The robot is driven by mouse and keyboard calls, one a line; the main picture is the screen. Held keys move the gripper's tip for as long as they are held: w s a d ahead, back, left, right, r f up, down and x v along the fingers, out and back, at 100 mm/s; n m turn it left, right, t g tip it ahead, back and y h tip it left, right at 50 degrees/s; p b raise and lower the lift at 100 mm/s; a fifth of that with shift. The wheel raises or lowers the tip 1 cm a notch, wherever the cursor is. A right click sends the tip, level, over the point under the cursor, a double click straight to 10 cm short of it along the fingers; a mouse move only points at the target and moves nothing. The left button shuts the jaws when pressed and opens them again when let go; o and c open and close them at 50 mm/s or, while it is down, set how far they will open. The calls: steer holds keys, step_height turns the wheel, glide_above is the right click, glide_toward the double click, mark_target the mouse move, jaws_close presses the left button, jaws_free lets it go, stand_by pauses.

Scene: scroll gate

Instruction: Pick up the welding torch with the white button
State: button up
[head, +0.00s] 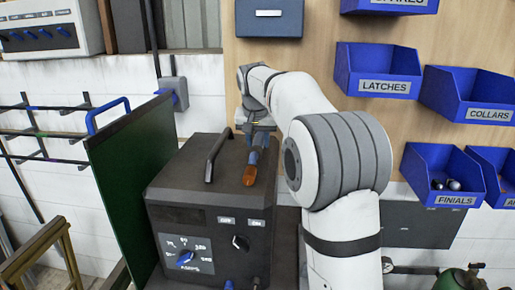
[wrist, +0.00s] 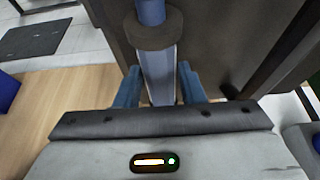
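A welding torch (head: 250,172) shows in the head view with an orange-brown end pointing down, at the top of the dark welding machine (head: 205,215). A blue-grey handle with a dark collar (wrist: 158,32) runs down the middle of the wrist view. My gripper (head: 256,135) is at the torch's upper part in the head view. In the wrist view my gripper's two blue fingers (wrist: 159,75) stand on either side of the handle, with narrow gaps visible beside it. Whether they touch it is unclear. No white button is visible on the torch.
The welding machine has a black top handle (head: 218,155) and front knobs. A green panel (head: 125,185) stands at its left. Blue bins (head: 378,72) hang on the wooden board at right, near my arm. A grey wall box (head: 174,92) is behind.

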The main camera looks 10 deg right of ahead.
steer(key=c, duration=0.6)
steer(key=shift+c, duration=0.3)
steer(key=shift+r, duration=0.15)
